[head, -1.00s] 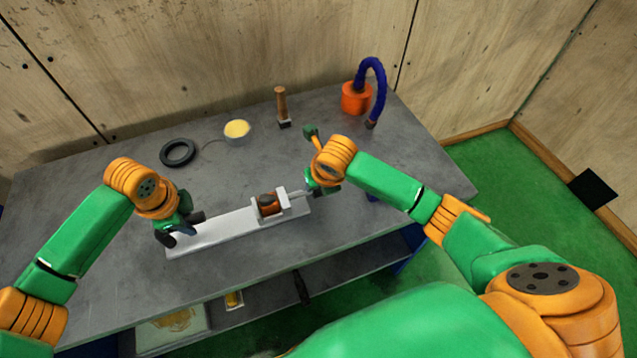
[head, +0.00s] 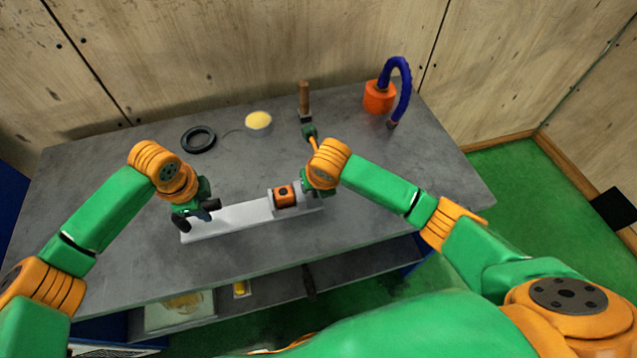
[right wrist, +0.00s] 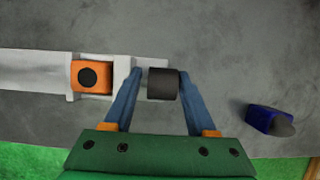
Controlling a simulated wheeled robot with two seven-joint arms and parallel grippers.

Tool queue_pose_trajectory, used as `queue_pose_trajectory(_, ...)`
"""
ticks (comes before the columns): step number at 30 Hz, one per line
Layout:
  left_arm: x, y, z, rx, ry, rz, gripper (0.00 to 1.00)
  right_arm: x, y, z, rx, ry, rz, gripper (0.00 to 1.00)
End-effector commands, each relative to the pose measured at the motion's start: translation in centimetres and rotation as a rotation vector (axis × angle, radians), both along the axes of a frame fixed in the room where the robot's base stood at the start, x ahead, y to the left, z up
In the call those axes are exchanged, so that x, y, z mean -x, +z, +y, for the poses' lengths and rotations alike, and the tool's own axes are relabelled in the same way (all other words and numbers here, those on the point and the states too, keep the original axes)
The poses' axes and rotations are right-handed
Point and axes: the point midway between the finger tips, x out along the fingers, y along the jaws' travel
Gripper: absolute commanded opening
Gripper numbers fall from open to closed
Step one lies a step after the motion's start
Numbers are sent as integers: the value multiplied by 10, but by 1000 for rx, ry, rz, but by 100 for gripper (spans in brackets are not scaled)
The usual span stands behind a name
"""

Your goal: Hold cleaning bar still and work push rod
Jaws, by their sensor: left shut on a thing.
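The cleaning bar (head: 240,218) is a long pale strip lying near the table's front edge. It also shows in the right wrist view (right wrist: 32,70). An orange block with a dark round opening (head: 285,196) sits in its white holder at the bar's right part. My left gripper (head: 194,217) is shut on the bar's left end, its fingers partly covering it. The push rod's black knob (right wrist: 164,84) sticks out right of the holder. My right gripper (right wrist: 161,72) has one finger on each side of the knob, with a small gap on the left; its fingers are mostly hidden in the head view.
Behind the bar on the grey table (head: 130,265) are a black ring (head: 198,139), a yellow-filled bowl (head: 258,122), a wooden-handled tool (head: 304,98) and an orange pot with a blue hose (head: 379,97). A blue object (right wrist: 259,117) shows right of the knob.

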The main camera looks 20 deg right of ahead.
Motion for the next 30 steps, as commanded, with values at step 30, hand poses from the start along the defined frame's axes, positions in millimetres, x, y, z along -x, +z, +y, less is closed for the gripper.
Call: queue_pose_trajectory(30, 0, 0, 0, 1, -1, 0, 0, 27, 97, -78, -112, -277, -22, 72)
